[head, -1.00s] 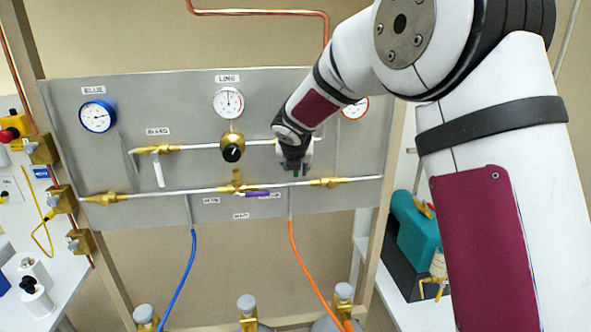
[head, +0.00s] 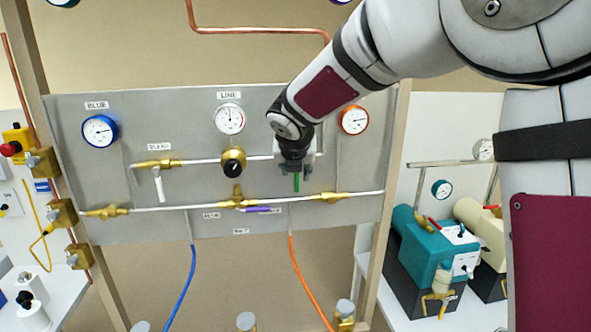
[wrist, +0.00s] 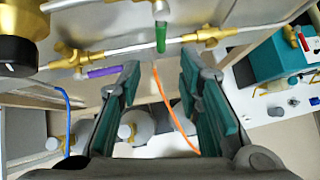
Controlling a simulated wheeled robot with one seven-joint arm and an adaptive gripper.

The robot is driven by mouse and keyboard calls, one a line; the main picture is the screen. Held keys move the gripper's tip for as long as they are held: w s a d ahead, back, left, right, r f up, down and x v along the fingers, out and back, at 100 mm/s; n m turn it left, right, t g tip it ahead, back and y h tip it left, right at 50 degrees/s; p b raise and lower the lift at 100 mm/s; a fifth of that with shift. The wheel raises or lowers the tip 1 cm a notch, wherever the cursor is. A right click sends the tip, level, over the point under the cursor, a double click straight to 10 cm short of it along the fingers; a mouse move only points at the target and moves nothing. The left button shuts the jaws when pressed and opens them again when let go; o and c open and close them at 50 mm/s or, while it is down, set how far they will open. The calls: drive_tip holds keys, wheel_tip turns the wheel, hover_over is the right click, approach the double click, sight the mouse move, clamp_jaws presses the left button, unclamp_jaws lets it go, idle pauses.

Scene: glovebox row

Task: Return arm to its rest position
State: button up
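My gripper (head: 294,163) is in front of the right part of the grey panel (head: 100,215). In the wrist view its two teal-padded fingers (wrist: 159,66) stand apart with nothing between them. A green valve handle (head: 296,183) hangs straight down by the gripper in the head view. In the wrist view the green handle (wrist: 160,38) lies beyond the fingertips, apart from them. My arm reaches in from the upper right and hides part of the upper pipe.
The panel carries a blue gauge (head: 99,131), a line gauge (head: 229,119), an orange gauge (head: 354,120), a black knob (head: 233,167), a white handle (head: 159,189) and a purple handle (head: 257,210). Blue and orange hoses hang below. A teal pump (head: 432,250) stands right.

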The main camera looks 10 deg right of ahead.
drive_tip(key=s+d+r+m+g, duration=0.1)
drive_tip(key=s+d+r+m, duration=0.25)
drive_tip(key=s+m, duration=0.5)
drive_tip(key=s+d+r+m+g, duration=0.1)
drive_tip(key=s+d+r+m, duration=0.1)
drive_tip(key=s+d+m, duration=0.6)
drive_tip(key=s+a+f+m, duration=0.1)
drive_tip(key=s+f+m, duration=0.1)
drive_tip(key=s+m, duration=0.6)
drive_tip(key=s+a+f+m+g+y, duration=0.1)
drive_tip(key=s+a+f+m, duration=0.1)
drive_tip(key=s+m, duration=0.7)
drive_tip(key=s, duration=0.6)
drive_tip(key=shift+a+f+y, duration=0.2)
drive_tip(key=shift+f+y, duration=0.1)
drive_tip(key=shift+f, duration=0.1)
